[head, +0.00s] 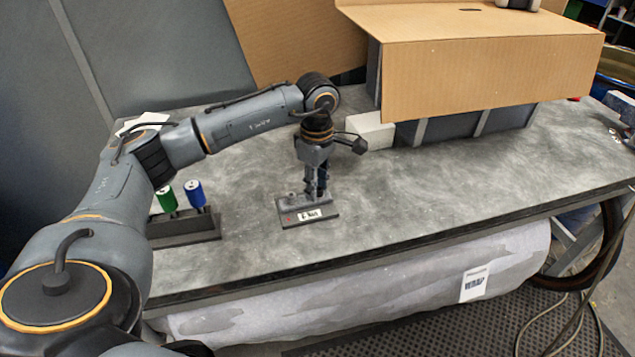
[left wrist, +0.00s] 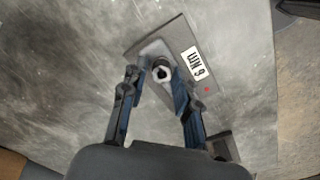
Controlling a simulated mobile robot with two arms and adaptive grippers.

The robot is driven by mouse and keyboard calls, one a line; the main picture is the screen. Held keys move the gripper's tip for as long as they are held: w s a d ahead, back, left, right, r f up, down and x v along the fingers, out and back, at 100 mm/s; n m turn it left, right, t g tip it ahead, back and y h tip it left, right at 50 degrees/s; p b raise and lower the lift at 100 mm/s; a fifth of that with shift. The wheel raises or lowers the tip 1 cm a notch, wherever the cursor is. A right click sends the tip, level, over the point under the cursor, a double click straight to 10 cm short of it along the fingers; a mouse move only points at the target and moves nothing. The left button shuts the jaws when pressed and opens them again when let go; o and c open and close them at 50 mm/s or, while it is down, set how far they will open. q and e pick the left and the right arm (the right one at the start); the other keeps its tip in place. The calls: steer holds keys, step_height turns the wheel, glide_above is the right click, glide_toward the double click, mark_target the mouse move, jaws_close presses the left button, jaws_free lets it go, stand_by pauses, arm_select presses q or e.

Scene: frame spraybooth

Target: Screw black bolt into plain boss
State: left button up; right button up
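A dark plate (head: 322,218) with a white label and a red dot lies on the grey bench; it also shows in the left wrist view (left wrist: 205,88). My left gripper (head: 316,192) points down over this plate. In the left wrist view, a round fitting (left wrist: 161,71) with a dark centre and a pale rim stands on the plate. The fingertips of my left gripper (left wrist: 160,73) are spread on either side of it, with some gap visible. I cannot tell whether it is the bare boss or holds the black bolt. My right gripper is out of view.
The bench to the right of the plate is clear.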

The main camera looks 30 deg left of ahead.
arm_select(q)
steer(key=n, duration=0.6)
steer(key=shift+s+p, duration=0.15)
steer(key=shift+p, duration=0.2)
steer(key=n, duration=0.3)
steer(key=shift+s+d+n, duration=0.1)
steer(key=shift+n, duration=0.3)
steer(key=n+p, duration=0.1)
steer(key=n, duration=0.2)
steer(key=shift+n, duration=0.3)
steer(key=n, duration=0.2)
steer(key=n+p, duration=0.1)
steer(key=n, duration=0.2)
steer(key=shift+d+n, duration=0.2)
steer(key=shift+n, duration=0.1)
steer(key=shift+r+n+p, duration=0.1)
steer(key=shift+n+p, duration=0.35)
steer(key=shift+n, duration=0.75)
steer(key=shift+d+n, duration=0.1)
steer(key=shift+n, duration=1.1)
